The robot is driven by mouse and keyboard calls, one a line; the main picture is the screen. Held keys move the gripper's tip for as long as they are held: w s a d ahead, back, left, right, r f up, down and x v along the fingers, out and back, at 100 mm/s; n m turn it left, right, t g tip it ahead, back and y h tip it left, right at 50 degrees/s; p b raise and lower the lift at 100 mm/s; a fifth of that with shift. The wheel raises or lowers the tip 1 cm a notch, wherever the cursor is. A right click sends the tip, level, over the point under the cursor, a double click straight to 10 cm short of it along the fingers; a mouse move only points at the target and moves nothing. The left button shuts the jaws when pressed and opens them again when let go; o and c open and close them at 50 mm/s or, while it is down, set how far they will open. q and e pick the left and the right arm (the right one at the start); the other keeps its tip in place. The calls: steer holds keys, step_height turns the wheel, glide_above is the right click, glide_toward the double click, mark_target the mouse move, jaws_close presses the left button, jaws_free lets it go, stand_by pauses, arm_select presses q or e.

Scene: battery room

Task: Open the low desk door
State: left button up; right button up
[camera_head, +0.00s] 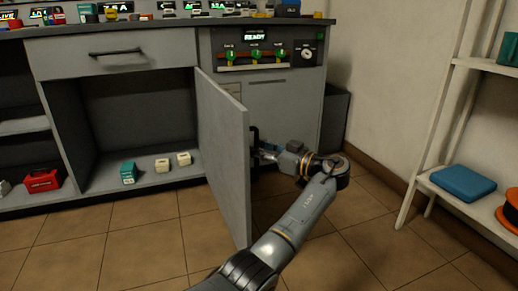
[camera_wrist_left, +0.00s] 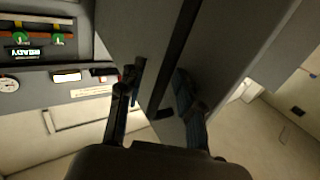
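The low desk door (camera_head: 226,155) is a grey panel. It stands swung well out from the desk, with the open compartment (camera_head: 135,120) showing to its left. My left gripper (camera_head: 262,152) is on the right side of the door, by its black handle (camera_head: 253,138), partly hidden behind the panel's edge. In the left wrist view my left gripper (camera_wrist_left: 160,92) has its two fingers apart, on either side of a dark upright bar (camera_wrist_left: 174,60) close to the door's grey face. I see no clear contact between fingers and bar. My right gripper is not in view.
A closed drawer (camera_head: 115,52) is above the compartment, which holds a teal box (camera_head: 128,172) and small pale blocks. A control panel (camera_head: 262,48) is at the right. A shelf rack (camera_head: 455,190) stands far right. The tiled floor left of the door is clear.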

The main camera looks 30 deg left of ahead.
arm_select(q)
steer(key=s+d, duration=0.1)
steer(key=d, duration=1.1)
